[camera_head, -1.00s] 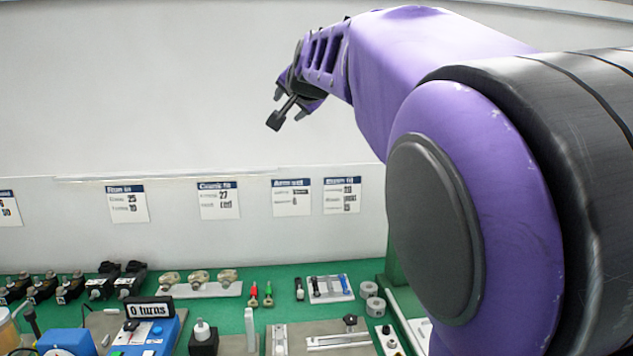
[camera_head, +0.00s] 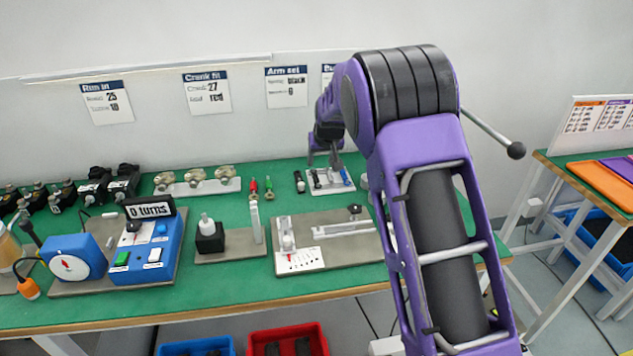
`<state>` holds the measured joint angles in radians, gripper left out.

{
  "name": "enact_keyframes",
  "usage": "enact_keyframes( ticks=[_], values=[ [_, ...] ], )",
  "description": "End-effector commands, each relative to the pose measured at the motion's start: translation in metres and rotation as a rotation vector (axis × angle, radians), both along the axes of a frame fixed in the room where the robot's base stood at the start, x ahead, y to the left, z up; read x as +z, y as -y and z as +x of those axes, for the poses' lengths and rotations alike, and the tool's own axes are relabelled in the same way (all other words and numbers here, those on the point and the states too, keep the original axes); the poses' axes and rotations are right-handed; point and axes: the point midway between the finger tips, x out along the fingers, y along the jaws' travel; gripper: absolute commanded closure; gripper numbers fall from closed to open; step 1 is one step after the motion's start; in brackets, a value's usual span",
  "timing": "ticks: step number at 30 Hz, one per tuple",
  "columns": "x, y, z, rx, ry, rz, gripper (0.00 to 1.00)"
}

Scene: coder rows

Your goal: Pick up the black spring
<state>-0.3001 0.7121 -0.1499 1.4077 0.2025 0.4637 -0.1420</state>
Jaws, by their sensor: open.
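A white tray (camera_head: 330,188) lies toward the back of the green bench, holding small slim pieces, among them a black one (camera_head: 316,179) and a blue one (camera_head: 345,177). Another small black piece (camera_head: 299,182) lies on the bench just left of the tray. Both black pieces are too small for me to tell which is the black spring. My gripper (camera_head: 325,163) points down over the back part of the tray, open and with nothing seen in it. I cannot tell its height above the tray. My arm hides what lies right of the tray.
Red and green pieces (camera_head: 261,188) stand left of the tray. A slotted fixture (camera_head: 345,229) lies in front of it. A blue device reading "0 turns" (camera_head: 148,255) stands further left. The wall with posters rises behind the bench. Another table (camera_head: 585,172) stands at right.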

Motion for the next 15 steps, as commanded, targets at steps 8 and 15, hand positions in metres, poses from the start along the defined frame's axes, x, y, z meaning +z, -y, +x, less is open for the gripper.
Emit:
enact_keyframes(
  ticks=[8, 15],
  values=[
    [-0.043, -0.005, 0.027, -0.001, 0.000, 0.001, 0.43],
    [-0.057, -0.008, 0.035, -0.001, 0.001, 0.001, 0.43]
  ],
)
